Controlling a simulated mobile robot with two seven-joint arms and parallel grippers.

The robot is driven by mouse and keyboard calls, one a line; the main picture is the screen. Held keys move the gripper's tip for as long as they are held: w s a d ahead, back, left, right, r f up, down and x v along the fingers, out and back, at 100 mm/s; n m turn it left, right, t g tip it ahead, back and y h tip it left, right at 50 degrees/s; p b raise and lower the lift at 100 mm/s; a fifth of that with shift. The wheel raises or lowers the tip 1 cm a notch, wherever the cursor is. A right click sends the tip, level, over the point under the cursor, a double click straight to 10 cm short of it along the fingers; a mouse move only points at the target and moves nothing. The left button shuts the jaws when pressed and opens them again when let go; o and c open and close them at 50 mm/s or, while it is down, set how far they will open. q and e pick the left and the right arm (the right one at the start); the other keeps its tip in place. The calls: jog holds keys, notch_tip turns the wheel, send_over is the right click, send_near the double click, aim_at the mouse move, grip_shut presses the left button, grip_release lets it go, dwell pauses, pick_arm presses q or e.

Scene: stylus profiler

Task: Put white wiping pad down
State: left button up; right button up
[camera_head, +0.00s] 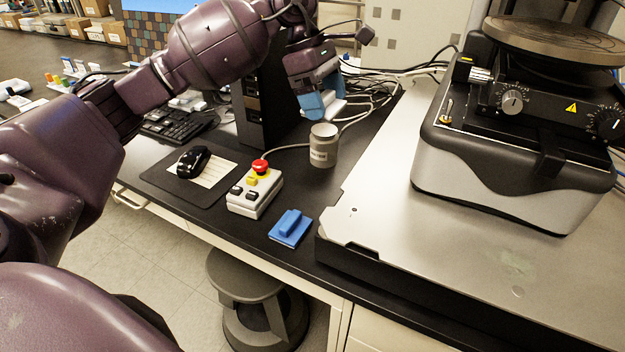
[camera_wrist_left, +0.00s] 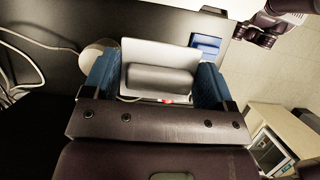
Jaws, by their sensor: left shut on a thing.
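The white wiping pad (camera_wrist_left: 160,52) with its grey grip bar is between the blue fingers of my left gripper (camera_wrist_left: 157,82) in the left wrist view. The fingers are shut on it. In the head view my left gripper (camera_head: 320,100) is above the black bench, just behind the grey jar; only a pale edge of the pad (camera_head: 338,106) shows beside the fingers. The pad appears held above the bench. What seems to be my right gripper (camera_wrist_left: 258,32) shows small at the top right of the wrist view; its jaws are unclear.
A blue pad (camera_head: 291,227) lies near the bench's front edge. A grey jar (camera_head: 323,147), a control box with a red button (camera_head: 254,192) and a mouse (camera_head: 193,161) on a mat stand nearby. Cables lie behind. The profiler (camera_head: 510,150) stands on a pale plate at right.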

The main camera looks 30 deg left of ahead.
pick_arm(q)
jog(key=shift+a+f, duration=0.1)
jog(key=shift+f, duration=0.3)
send_over(325, 193)
notch_tip(325, 193, down, 5)
jog(key=f, duration=0.6)
jog(key=a+f, duration=0.1)
jog(key=f, duration=0.2)
jog(key=shift+f, duration=0.35)
jog(key=shift+f+b, duration=0.35)
jog(key=shift+f, duration=1.85)
pick_arm(e)
jog(key=shift+s+f, duration=0.25)
jog(key=shift+f, duration=0.15)
jog(key=shift+d, duration=0.1)
pick_arm(q)
jog(key=shift+f, duration=0.2)
jog(key=o, duration=1.1)
jog(key=shift+c, duration=0.2)
